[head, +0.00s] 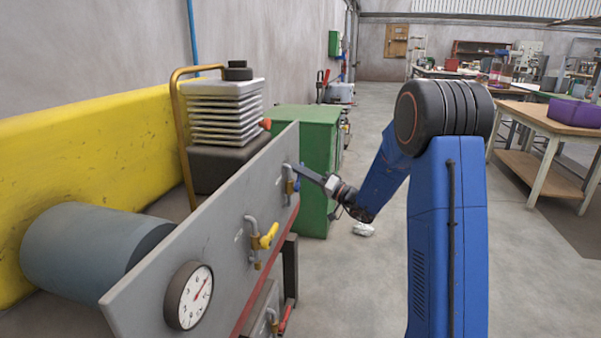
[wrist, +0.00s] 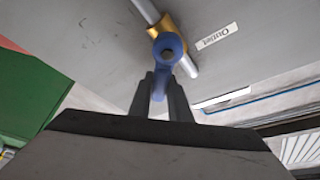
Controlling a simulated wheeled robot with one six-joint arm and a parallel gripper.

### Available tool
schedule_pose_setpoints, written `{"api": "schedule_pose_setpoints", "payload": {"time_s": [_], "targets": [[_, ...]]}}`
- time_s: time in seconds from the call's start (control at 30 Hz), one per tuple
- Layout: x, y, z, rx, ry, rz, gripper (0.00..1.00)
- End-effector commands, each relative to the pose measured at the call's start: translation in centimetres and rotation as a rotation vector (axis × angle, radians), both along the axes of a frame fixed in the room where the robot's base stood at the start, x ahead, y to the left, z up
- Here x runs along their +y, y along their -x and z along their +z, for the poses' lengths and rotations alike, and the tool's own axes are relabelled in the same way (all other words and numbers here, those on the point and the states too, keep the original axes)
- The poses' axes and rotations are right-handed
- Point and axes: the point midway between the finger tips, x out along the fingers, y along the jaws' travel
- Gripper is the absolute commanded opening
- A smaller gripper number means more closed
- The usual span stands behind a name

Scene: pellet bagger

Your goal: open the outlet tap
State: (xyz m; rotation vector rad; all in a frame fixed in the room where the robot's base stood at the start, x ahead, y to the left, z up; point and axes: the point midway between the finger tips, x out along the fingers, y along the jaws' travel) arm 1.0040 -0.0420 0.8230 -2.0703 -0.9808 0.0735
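The outlet tap (wrist: 166,28) has a brass body on a grey pipe and a blue lever handle (wrist: 168,52). The label beside it in the wrist view reads "Outlet". In the head view, the tap (head: 290,184) sits near the far end of the grey panel.
On the same grey panel (head: 145,293) are a yellow-handled tap (head: 264,238) and a round gauge (head: 188,296). A red-handled tap (head: 284,318) is lower down. A green cabinet (head: 312,150) stands just beyond the panel. The floor to the right is open.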

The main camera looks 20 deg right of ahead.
Motion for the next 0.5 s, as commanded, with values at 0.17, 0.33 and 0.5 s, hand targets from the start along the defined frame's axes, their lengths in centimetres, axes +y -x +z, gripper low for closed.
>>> {"api": "schedule_pose_setpoints", "payload": {"time_s": [0.17, 0.33, 0.5], "targets": [[0.0, 0.04, -0.12, 0.003, 0.0, 0.0, 0.36], [0.02, 0.04, -0.05, 0.001, 0.0, 0.001, 0.36], [0.03, 0.03, -0.01, 0.002, -0.001, 0.001, 0.36]]}}
